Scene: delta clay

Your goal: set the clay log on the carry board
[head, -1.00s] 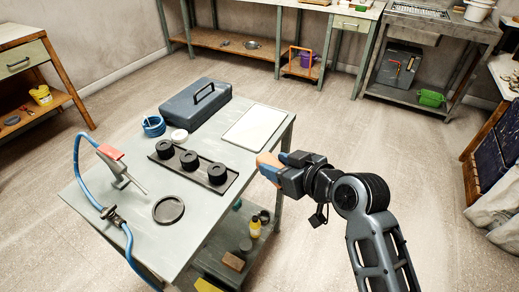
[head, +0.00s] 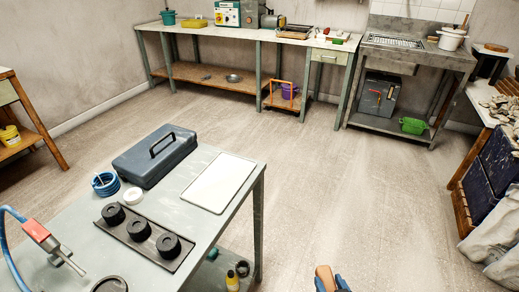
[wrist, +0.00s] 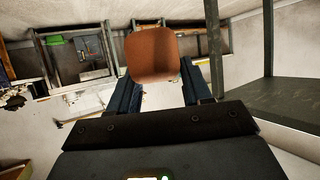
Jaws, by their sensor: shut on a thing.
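The clay log (head: 323,276) is an orange-brown block at the bottom edge of the head view. It also shows in the wrist view (wrist: 152,52), end toward the camera, between two blue-black fingers. My gripper (wrist: 158,80) is shut on it and holds it in the air, beyond the table's right side. In the head view only the tip of my gripper (head: 332,284) shows. A flat white board (head: 218,183), seemingly the carry board, lies bare on the table's far right corner, up and left of the log.
The grey-green table (head: 195,225) also bears a blue toolbox (head: 155,157), a black tray (head: 145,240) with three black round pieces, a blue coil (head: 105,185) and a clamp with a hose (head: 48,243). Open floor lies right of the table. Benches (head: 250,35) line the back wall.

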